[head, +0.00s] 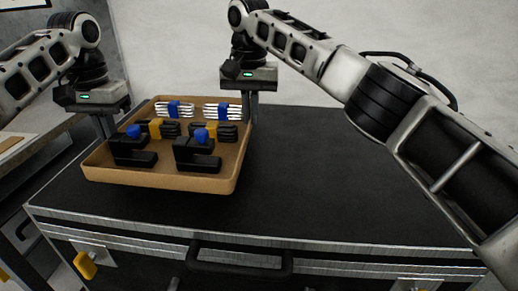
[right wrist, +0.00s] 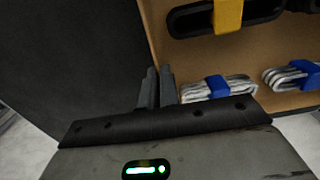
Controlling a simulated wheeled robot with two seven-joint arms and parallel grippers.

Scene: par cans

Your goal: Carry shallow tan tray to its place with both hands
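The shallow tan tray (head: 215,184) is over the left part of a black case top in the head view; I cannot tell whether it touches the top. It holds two black clamps (head: 197,155) with blue knobs, black bundles with yellow bands (head: 156,129) and white cable bundles with blue straps (head: 223,112). My right gripper (head: 253,112) is shut on the tray's right wall; its fingers (right wrist: 156,88) straddle that wall in the right wrist view. My left gripper (head: 107,126) is at the left wall, seemingly shut on it; its fingertips are partly hidden.
The black case (head: 340,180) has metal edges, a front handle (head: 240,262) and a yellow-tagged latch (head: 86,265). Its top is clear right of the tray. A grey counter (head: 40,125) stands at the left, and a pale wall is behind.

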